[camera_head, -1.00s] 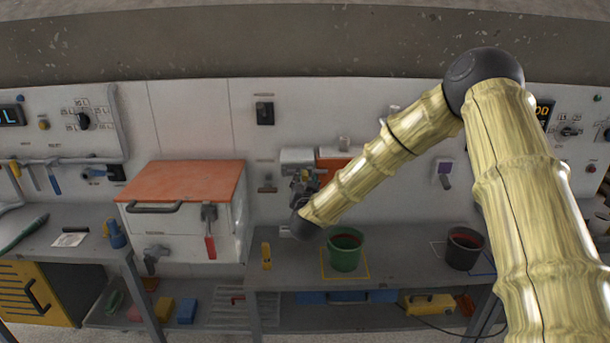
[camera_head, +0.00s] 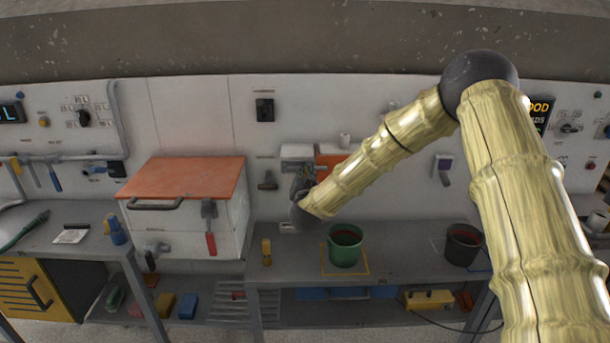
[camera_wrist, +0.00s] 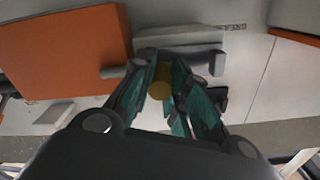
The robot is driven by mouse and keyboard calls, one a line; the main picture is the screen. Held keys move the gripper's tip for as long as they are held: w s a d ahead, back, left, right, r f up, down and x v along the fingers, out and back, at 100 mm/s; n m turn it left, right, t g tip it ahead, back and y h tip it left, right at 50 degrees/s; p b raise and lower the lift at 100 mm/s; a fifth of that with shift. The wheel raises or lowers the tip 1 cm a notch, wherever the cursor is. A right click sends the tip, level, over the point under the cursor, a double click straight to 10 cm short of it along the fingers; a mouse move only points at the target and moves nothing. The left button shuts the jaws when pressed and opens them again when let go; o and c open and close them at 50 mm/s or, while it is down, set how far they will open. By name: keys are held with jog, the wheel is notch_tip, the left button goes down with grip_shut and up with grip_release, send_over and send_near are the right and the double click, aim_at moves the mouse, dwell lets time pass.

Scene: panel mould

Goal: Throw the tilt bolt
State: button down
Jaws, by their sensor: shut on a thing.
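The tilt bolt shows in the wrist view as a dark bar with a brass-coloured round end (camera_wrist: 161,86), in front of a pale grey housing (camera_wrist: 180,37) on the wall. My gripper (camera_wrist: 174,92), with teal-lined fingers, is shut around this brass end. In the head view my gripper (camera_head: 303,184) is small and dark, at the wall beneath the grey housing (camera_head: 297,152). My wrist and forearm cover part of that spot, so the bolt cannot be made out there.
An orange panel (camera_wrist: 70,52) lies left of the bolt in the wrist view. Below my gripper a bench (camera_head: 400,265) carries a green bucket (camera_head: 345,250) and a dark bucket (camera_head: 462,248). A white box with an orange lid (camera_head: 185,178) stands to the left.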

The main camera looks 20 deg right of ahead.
aim_at(289, 169)
jog(key=a+b, duration=0.1)
jog(key=a, duration=0.1)
jog(key=w+a+b, duration=0.1)
jog(key=a, duration=0.1)
jog(key=shift+w+f, duration=0.1)
jog(key=shift+w+a, duration=0.1)
jog(key=shift+a, duration=0.45)
jog(key=c, duration=1.6)
grip_release()
jog(key=shift+a, duration=0.1)
jog(key=shift+o, duration=1.3)
jog(key=shift+w+a, duration=0.1)
jog(key=shift+a, duration=0.05)
jog(key=shift+d, duration=0.25)
jog(key=v, duration=1.2)
jog(key=shift+a, duration=0.15)
